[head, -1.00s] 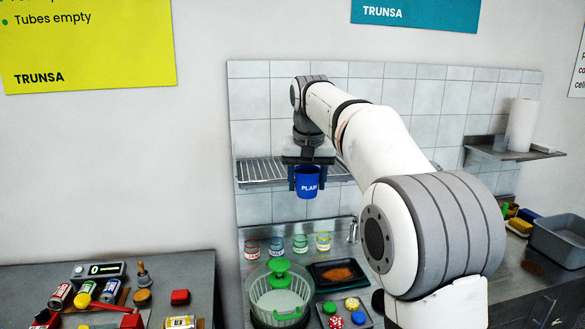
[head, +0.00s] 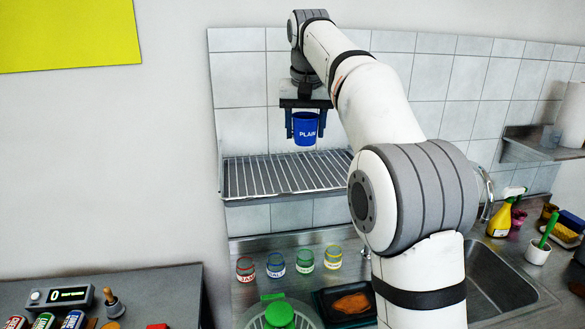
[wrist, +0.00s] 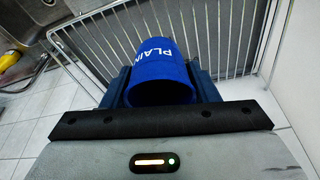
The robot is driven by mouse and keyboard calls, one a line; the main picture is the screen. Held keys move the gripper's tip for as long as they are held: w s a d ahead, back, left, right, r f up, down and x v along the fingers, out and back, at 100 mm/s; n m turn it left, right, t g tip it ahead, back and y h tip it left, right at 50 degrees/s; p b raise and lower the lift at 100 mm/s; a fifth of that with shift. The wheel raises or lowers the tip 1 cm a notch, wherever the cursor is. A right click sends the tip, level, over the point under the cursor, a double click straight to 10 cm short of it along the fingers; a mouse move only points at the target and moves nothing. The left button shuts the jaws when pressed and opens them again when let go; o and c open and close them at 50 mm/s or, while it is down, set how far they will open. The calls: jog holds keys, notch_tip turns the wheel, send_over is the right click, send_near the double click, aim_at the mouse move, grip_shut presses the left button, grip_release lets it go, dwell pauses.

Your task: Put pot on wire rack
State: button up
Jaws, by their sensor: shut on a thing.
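The pot is a blue cup lettered "PLAIN" (head: 305,130). My gripper (head: 305,124) is shut on it, with one dark finger on each side, and holds it upright. In the head view the pot hangs above the wire rack (head: 290,176), a metal grid shelf fixed to the tiled wall, with a visible gap between them. In the wrist view the pot (wrist: 158,75) sits between the fingers, with the rack's bars (wrist: 215,35) behind it.
The rack's surface looks bare. Below it on the counter stand several labelled jars (head: 304,260), a dark tray (head: 345,303) and a green-topped container (head: 280,314). A sink (head: 495,285), a yellow spray bottle (head: 502,218) and a wall shelf (head: 535,146) are at right.

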jog(key=shift+w+f, duration=0.15)
jog(key=shift+w, duration=0.15)
jog(key=shift+f+b, duration=0.45)
jog(key=shift+f, duration=4.35)
jog(key=shift+f, duration=0.15)
jog(key=o, duration=1)
jog(key=shift+o, duration=0.2)
